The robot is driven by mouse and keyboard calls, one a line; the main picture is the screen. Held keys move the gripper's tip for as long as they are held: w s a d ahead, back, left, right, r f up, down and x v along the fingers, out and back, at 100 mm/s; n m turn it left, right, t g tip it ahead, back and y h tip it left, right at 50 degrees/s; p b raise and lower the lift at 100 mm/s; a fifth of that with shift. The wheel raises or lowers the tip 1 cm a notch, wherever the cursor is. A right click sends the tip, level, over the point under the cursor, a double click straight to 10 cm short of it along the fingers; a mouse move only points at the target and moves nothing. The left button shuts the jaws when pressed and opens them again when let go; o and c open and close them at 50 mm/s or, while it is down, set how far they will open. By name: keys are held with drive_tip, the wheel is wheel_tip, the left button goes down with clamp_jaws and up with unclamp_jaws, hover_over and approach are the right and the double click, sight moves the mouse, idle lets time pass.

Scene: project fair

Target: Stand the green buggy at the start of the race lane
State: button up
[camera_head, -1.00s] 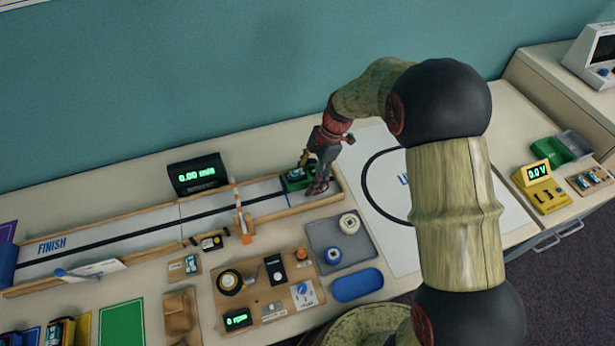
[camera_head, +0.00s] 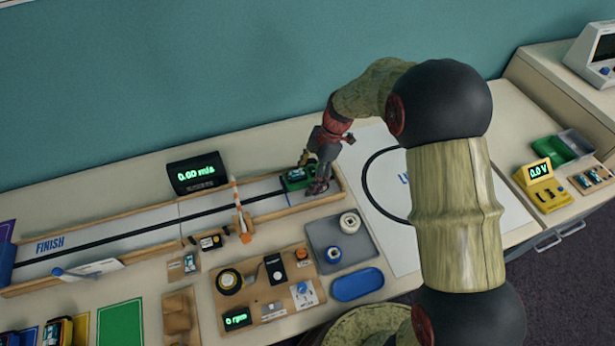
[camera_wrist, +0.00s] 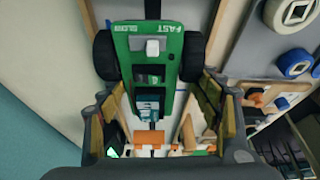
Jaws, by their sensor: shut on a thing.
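The green buggy (camera_head: 296,180) is at the right end of the race lane (camera_head: 140,232), between its wooden side rails. A blue cross line (camera_head: 286,203) lies close beside it. My gripper (camera_head: 310,174) reaches down from the right onto the buggy. In the wrist view the green buggy (camera_wrist: 155,52), marked FAST, shows dark wheels and sits between the fingers of my gripper (camera_wrist: 163,112), which is shut on it. I cannot tell whether its wheels touch the lane floor.
An orange-and-white striped gate arm (camera_head: 239,207) crosses the lane left of the buggy. A speed display (camera_head: 197,173) stands behind the lane. A grey tray (camera_head: 322,236) with spools and a workboard (camera_head: 250,275) lie in front. A white sheet with a black loop (camera_head: 440,225) lies right.

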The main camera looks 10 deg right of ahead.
drive_tip(key=shift+f+b, duration=0.4)
drive_tip(key=shift+b, duration=0.2)
idle(0.6)
drive_tip(key=o, duration=1.1)
drive_tip(key=shift+c, duration=0.2)
drive_tip(key=v, duration=1.2)
